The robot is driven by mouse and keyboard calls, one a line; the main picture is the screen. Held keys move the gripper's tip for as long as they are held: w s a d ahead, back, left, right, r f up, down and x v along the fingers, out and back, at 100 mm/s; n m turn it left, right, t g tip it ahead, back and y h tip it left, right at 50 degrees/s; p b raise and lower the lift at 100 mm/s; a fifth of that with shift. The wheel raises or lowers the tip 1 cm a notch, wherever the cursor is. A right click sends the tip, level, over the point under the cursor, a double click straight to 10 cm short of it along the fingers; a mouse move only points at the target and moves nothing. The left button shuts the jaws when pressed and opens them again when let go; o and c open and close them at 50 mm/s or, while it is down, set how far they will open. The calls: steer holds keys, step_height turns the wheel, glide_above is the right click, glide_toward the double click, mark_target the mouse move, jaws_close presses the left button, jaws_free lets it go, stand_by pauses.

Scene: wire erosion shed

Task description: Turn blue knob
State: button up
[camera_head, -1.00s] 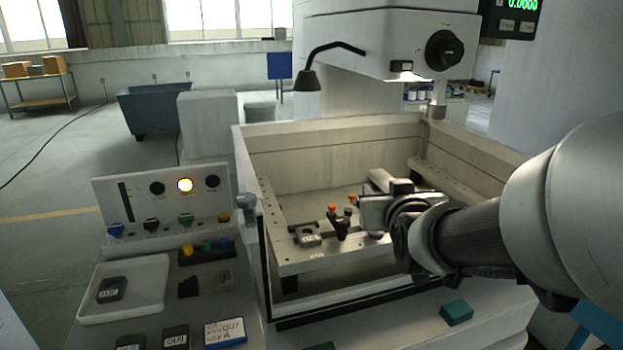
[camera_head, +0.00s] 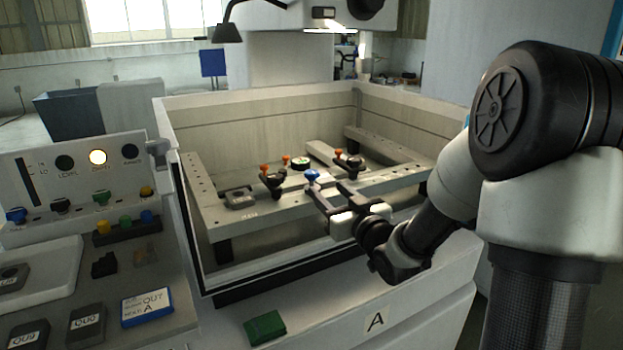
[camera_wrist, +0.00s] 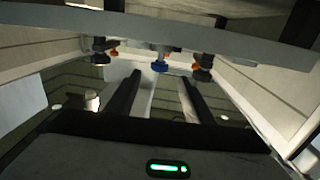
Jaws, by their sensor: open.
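A blue knob (camera_head: 312,176) sits on the clamping rail inside the machine tank, between dark clamps with orange knobs. In the wrist view the blue knob (camera_wrist: 159,66) shows beyond the fingertips, roughly midway between them. My gripper (camera_head: 328,190) is open and empty, its two dark fingers reaching toward the knob from the front right. In the wrist view my gripper (camera_wrist: 159,79) has a clear gap between its fingers. Contact with the knob cannot be made out. Another blue knob (camera_head: 16,215) is on the control panel at the left, far from my gripper.
Dark clamps with orange knobs (camera_head: 265,168) (camera_head: 339,154) flank the blue knob. The tank's front wall (camera_head: 290,275) runs below my gripper. A green block (camera_head: 264,328) lies on the front ledge. A blue-edged label block (camera_head: 147,306) lies on the console.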

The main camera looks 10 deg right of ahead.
mark_target(317, 177)
steer(key=b+x, duration=0.1)
steer(key=x, duration=0.9)
steer(key=shift+w, duration=0.25)
steer(key=c, duration=1)
steer(key=n+y+p, duration=0.1)
steer(key=y+p, duration=0.1)
steer(key=shift+d+r+n+g+y, duration=0.1)
steer(key=shift+r+n+g+y, duration=0.2)
steer(key=shift+r+n+g, duration=0.1)
steer(key=shift+c, duration=0.2)
steer(key=shift+w+n+g+y+p, duration=0.1)
steer(key=shift+n+g+y+p, duration=0.5)
steer(key=shift+y+p, duration=0.5)
steer(key=shift+f+n+y+p, duration=0.2)
steer(key=shift+n+y+p, duration=0.2)
steer(key=shift+n, duration=0.1)
steer(key=shift+f+g, duration=0.1)
steer(key=shift+g, duration=0.2)
